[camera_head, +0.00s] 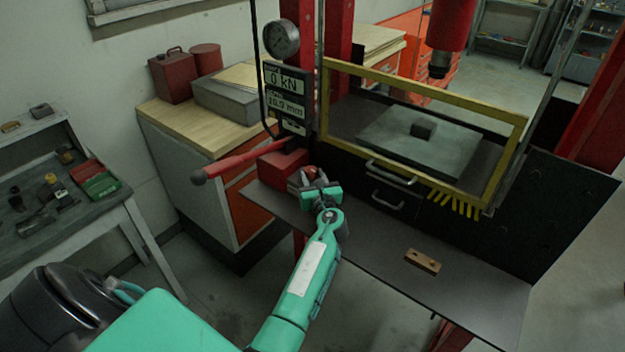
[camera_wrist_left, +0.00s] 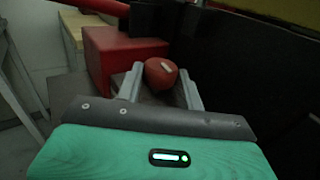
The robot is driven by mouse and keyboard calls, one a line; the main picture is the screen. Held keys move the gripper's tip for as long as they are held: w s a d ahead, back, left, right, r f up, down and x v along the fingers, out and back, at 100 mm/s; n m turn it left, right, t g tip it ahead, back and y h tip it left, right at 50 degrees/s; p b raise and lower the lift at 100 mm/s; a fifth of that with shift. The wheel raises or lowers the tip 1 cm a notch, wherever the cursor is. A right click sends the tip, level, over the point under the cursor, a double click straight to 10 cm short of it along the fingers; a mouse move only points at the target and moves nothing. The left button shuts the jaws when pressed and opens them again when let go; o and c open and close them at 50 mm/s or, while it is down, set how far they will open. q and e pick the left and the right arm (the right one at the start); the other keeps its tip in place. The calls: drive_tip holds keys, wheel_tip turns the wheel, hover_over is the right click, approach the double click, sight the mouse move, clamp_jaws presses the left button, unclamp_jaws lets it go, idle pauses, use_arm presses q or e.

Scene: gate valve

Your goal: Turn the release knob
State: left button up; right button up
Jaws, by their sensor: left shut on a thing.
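The release knob is a round red knob (camera_wrist_left: 160,73) with a pale mark on its face, in front of a red block (camera_wrist_left: 118,62) in the left wrist view. In the head view the knob (camera_head: 304,178) shows small beside the red block (camera_head: 282,164) at the press's left post. My left gripper (camera_head: 308,184) is at the knob, with one finger on each side, shut on it. In the left wrist view the gripper (camera_wrist_left: 160,88) shows both fingers flanking the knob. The right gripper is not in view.
A red pump lever (camera_head: 240,160) sticks out to the left above the block. A yellow guard frame (camera_head: 425,92) stands to the right. A brown piece with holes (camera_head: 423,261) lies on the dark shelf (camera_head: 375,250), which is otherwise clear.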

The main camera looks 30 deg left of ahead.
use_arm(q)
drive_tip(key=shift+w+d+f+n+g+y+b, duration=0.15)
drive_tip(key=shift+w+n+g+y+b, duration=0.05)
drive_tip(key=shift+n+g+y+b, duration=0.55)
drive_tip(key=shift+n+g+y, duration=0.25)
drive_tip(key=shift+n+g, duration=0.1)
drive_tip(key=shift+g, duration=0.3)
drive_tip(key=o, duration=1)
